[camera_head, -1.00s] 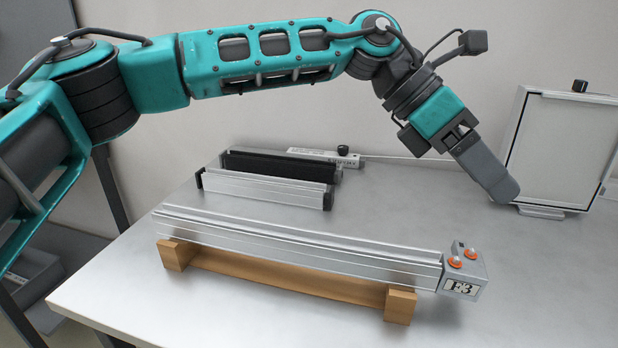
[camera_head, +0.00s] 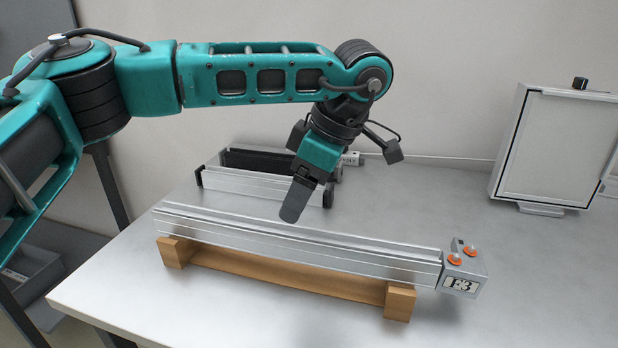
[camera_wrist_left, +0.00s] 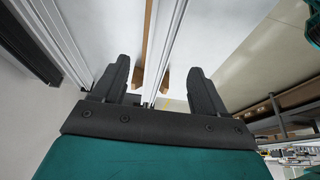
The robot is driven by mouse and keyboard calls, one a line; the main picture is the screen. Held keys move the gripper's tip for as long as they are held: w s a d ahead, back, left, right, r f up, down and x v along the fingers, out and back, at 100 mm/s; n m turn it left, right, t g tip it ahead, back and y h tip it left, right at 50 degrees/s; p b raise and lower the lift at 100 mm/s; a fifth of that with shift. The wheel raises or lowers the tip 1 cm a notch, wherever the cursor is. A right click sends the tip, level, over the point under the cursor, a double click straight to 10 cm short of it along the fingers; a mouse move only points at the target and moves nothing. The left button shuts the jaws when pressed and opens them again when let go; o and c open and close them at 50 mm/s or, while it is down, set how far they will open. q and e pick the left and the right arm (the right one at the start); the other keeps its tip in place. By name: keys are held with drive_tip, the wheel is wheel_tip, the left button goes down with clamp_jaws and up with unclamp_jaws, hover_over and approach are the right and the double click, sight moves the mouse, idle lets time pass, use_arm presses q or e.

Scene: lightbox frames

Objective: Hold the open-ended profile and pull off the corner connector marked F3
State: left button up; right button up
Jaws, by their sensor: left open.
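The open-ended profile (camera_head: 300,246) is a long silver aluminium bar resting on a wooden cradle (camera_head: 290,280). The grey corner connector marked F3 (camera_head: 463,276) sits on its right end, with two orange-ringed fasteners on top. My left gripper (camera_head: 293,202) points down just above and behind the middle of the profile, apart from it. In the left wrist view its two dark fingers (camera_wrist_left: 157,85) are spread with nothing held between them, and the profile (camera_wrist_left: 167,40) runs between and beyond them. My right gripper is not in view.
More bars, silver (camera_head: 262,187) and black, lie behind the profile, partly hidden by my left gripper. A framed light panel (camera_head: 560,145) stands at the back right. The table (camera_head: 530,260) is clear to the right of the connector.

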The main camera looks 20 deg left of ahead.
sight(283, 229)
use_arm(q)
drive_tip(key=x, duration=0.9)
drive_tip(key=shift+f, duration=0.15)
drive_tip(key=c, duration=1.3)
drive_tip(key=o, duration=1.1)
drive_tip(key=c, duration=1)
